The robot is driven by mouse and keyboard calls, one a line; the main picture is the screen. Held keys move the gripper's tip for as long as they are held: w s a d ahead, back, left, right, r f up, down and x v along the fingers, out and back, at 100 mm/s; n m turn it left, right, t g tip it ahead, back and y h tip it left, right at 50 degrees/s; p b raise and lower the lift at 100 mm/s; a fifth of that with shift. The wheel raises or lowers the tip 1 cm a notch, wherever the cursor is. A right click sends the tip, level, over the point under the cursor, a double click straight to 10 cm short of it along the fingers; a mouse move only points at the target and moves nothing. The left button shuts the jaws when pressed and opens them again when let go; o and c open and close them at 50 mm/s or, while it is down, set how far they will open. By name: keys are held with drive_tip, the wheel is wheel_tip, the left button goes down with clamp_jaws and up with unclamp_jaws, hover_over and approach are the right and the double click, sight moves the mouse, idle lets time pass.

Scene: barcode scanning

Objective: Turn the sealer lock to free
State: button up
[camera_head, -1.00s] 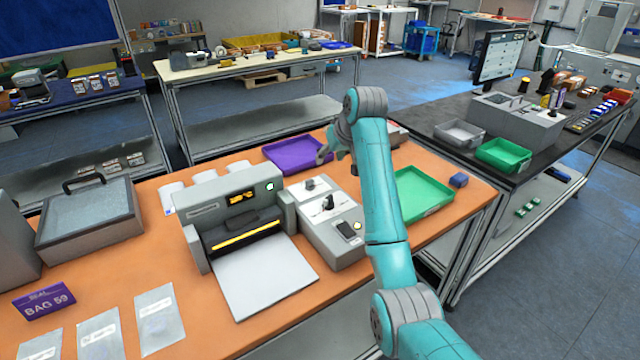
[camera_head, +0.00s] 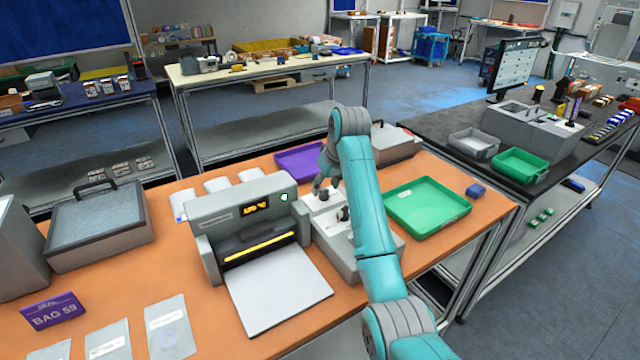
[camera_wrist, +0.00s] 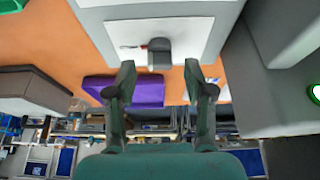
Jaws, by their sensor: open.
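The sealer (camera_head: 250,222) is a grey machine with a lit display and a glowing slot, on the orange table. Its control box (camera_head: 340,245) stands at its right, partly hidden by my arm. A dark grey knob (camera_wrist: 159,54), seemingly the lock, rises from a white plate (camera_wrist: 195,35) with a small red mark beside it in the wrist view. My gripper (camera_head: 325,182) is over the back of the control box. In the wrist view my gripper (camera_wrist: 159,72) is open, its fingertips on either side of the knob's near end, with no clear contact. The lock's setting is not readable.
A purple tray (camera_head: 300,157) lies behind the control box and a green tray (camera_head: 428,205) to its right. A second black knob (camera_head: 344,213) stands further forward on the box. A grey case (camera_head: 98,225) is left of the sealer.

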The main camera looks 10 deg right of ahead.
drive_tip(key=shift+w+a+f, duration=0.1)
drive_tip(key=shift+w+f, duration=0.15)
drive_tip(key=shift+f, duration=0.35)
clamp_jaws()
